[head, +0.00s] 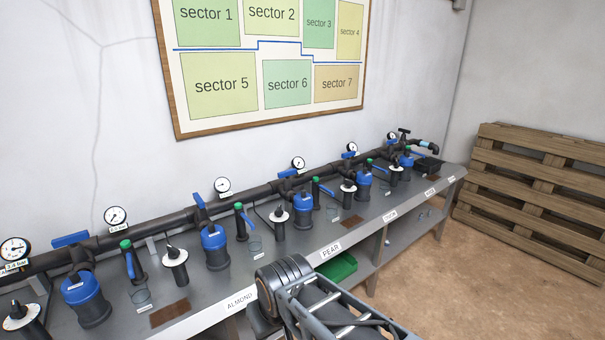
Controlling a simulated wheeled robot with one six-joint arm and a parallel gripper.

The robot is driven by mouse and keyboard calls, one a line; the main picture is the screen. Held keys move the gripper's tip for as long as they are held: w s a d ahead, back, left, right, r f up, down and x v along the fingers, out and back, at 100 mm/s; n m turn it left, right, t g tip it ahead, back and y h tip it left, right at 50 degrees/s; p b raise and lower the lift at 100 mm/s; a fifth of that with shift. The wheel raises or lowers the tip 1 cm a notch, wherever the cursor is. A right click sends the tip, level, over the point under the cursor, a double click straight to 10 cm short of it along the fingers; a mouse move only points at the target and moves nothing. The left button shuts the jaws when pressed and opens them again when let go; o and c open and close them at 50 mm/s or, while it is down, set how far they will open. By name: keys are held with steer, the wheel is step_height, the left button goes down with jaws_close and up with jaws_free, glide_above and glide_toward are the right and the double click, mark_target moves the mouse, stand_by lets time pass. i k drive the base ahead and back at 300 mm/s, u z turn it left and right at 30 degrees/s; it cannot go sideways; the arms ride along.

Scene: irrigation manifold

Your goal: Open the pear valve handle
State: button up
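The PEAR label (330,250) is on the front edge of the grey bench. Behind it, in line with the label, stand a blue-topped filter (303,205) and, above it, a blue valve handle (287,173) on the dark main pipe. This handle looks roughly in line with the pipe, but it is small and its exact angle is hard to tell. A smaller blue lever with a green cap (316,190) stands just right of the filter. My arm crosses the bottom centre in front of the bench; my gripper's fingers are not in view.
The ALMOND label (240,300) sits left of PEAR, with another blue handle (198,202) and filter (214,240) behind. Pressure gauges (298,163) line the pipe. A green bin (337,268) is under the bench. Wooden pallets (535,190) lean at right; the floor before them is clear.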

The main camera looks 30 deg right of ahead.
mark_target(286, 174)
steer(key=z, duration=0.25)
steer(key=k, duration=0.4)
steer(key=z, duration=1.25)
steer(key=i, duration=2.15)
steer(key=u, duration=1.3)
steer(key=i, duration=0.7)
steer(key=u, duration=0.7)
